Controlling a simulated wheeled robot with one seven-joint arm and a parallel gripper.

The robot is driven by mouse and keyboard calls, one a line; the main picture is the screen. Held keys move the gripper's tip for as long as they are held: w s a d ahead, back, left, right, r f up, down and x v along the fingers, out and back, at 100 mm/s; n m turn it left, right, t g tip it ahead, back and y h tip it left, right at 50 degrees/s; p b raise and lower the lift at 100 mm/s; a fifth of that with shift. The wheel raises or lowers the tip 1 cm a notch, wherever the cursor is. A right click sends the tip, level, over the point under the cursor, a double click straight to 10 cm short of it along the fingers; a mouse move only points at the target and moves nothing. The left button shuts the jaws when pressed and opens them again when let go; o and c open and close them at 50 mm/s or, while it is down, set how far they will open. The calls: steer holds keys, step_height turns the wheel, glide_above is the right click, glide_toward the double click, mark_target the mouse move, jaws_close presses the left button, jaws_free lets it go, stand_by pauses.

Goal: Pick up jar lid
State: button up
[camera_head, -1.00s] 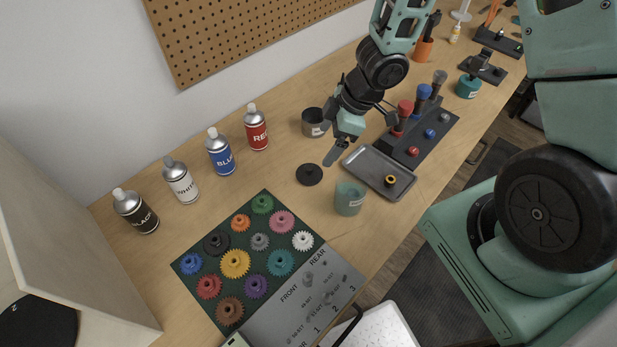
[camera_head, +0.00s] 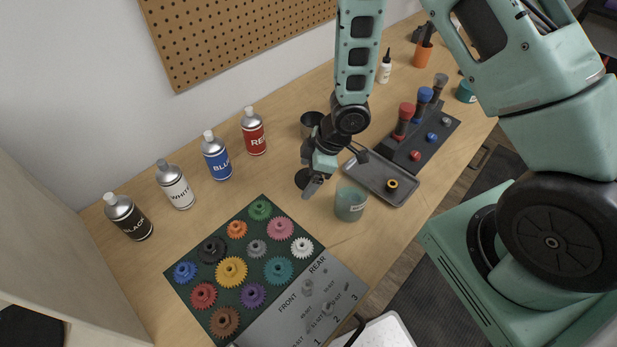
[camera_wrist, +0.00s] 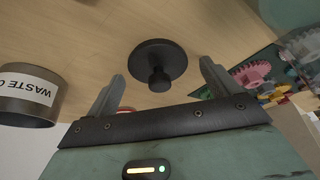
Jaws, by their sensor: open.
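The jar lid (camera_wrist: 158,60) is a dark round disc with a knob on it. In the wrist view it lies on the wooden table just beyond and between the two fingers of my gripper (camera_wrist: 160,90), which are apart and empty. In the head view the lid (camera_head: 301,178) is partly hidden by my gripper (camera_head: 314,180), which is above it. A teal jar (camera_head: 350,203) stands open to the right of the lid. A dark grey can (camera_head: 311,122) stands behind; in the wrist view the can (camera_wrist: 28,96) bears a label starting "WASTE".
Several spray cans, including the red one (camera_head: 253,132), stand left. The green gear mat (camera_head: 178,279) lies in front. Bare table surrounds the lid.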

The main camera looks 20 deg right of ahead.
steer(key=c, duration=1.1)
steer(key=shift+o, duration=0.2)
